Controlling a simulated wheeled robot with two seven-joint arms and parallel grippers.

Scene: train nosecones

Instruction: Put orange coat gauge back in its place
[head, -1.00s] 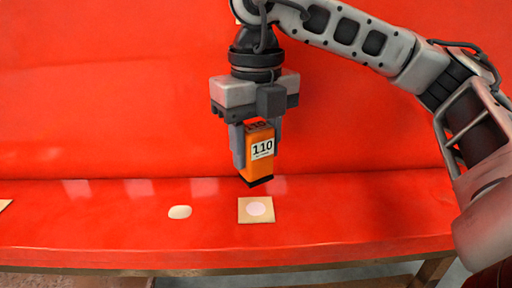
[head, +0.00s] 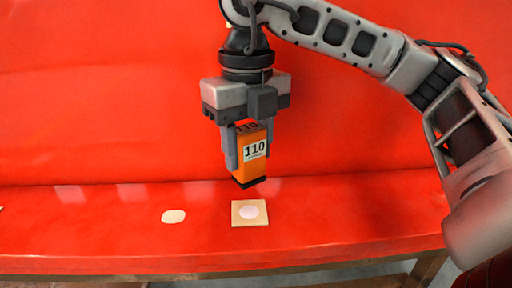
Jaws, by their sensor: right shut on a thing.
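The orange coat gauge (head: 247,168) is a small upright block with a white label reading 110 and a dark lower end. My right gripper (head: 246,158) points down and is shut on the gauge, one finger on each side. The gauge is tilted slightly and appears held above the red ledge. Just below it in the picture lies a tan square (head: 238,219) with a pale round spot in its middle. My left gripper is not in view.
A pale oval patch (head: 173,216) lies on the red ledge (head: 330,215), left of the tan square. A red panel (head: 100,90) rises behind. The ledge to the right is clear, and its front edge runs along the bottom.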

